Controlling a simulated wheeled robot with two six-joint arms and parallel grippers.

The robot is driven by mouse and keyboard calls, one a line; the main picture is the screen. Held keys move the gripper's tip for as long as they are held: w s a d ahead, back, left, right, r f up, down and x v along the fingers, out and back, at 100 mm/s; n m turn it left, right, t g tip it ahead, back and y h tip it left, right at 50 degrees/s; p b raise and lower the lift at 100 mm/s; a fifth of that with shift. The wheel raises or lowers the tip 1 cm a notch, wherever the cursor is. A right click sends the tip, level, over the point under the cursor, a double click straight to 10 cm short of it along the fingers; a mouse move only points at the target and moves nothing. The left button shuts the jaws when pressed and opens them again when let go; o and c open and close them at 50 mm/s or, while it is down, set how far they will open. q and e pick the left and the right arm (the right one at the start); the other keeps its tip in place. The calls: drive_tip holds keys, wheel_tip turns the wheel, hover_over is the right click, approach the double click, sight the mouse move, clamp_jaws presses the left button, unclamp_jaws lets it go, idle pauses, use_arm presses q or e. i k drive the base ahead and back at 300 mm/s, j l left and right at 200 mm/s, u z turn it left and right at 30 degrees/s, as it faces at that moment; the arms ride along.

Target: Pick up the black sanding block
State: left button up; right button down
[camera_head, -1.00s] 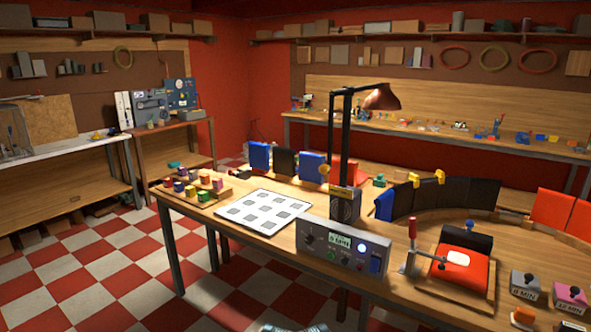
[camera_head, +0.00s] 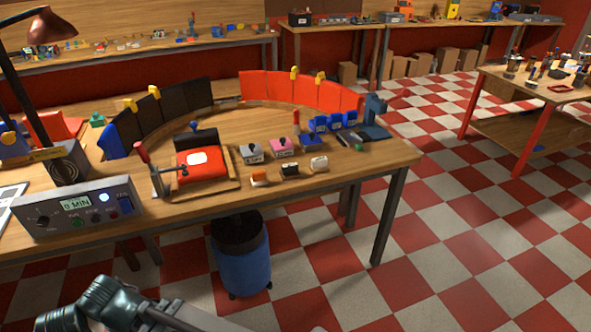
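A small black block (camera_head: 290,170) with a pale underside sits near the front edge of the workbench, right of the red clamped piece; it looks like the black sanding block. An orange block (camera_head: 259,178) with a pale underside stands just left of it, and a white block (camera_head: 319,163) just right. Nothing touches the black block. Part of my arm shows at the bottom left, well below the bench. Neither gripper shows.
Behind the blocks stand a grey weight (camera_head: 251,153) and a pink weight (camera_head: 283,146). A red piece (camera_head: 201,168) lies in a clamp fixture to the left. A control box (camera_head: 75,212) stands further left. A blue bin (camera_head: 241,268) is under the bench edge. Checkered floor is clear at right.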

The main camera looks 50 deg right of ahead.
sight(289, 171)
drive_tip(key=z, duration=1.7)
